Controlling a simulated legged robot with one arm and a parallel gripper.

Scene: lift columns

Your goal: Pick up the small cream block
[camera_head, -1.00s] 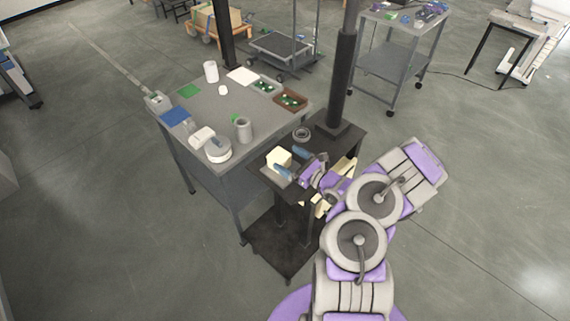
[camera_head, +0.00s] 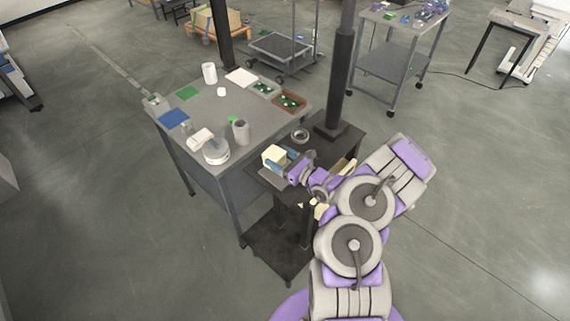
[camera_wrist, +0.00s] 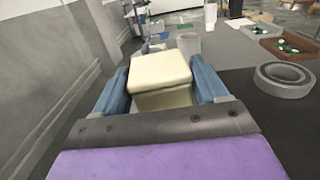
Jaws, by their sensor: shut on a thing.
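The small cream block (camera_wrist: 160,72) sits between the two blue fingers of my gripper (camera_wrist: 162,88) in the wrist view. The fingers are shut on its sides, and its top face shows clear. In the head view the cream block (camera_head: 274,154) is at the end of my arm, over the near end of the dark stand (camera_head: 348,140). My gripper (camera_head: 275,160) points to the left there. Whether the block touches the surface under it I cannot tell.
A grey ring (camera_head: 300,135) lies on the dark stand close to the gripper. The grey worktable (camera_head: 205,115) beside it carries a grey cylinder (camera_head: 241,131), a white round device (camera_head: 216,151) and a brown tray (camera_head: 290,101) of green parts. A dark column rises behind the stand.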

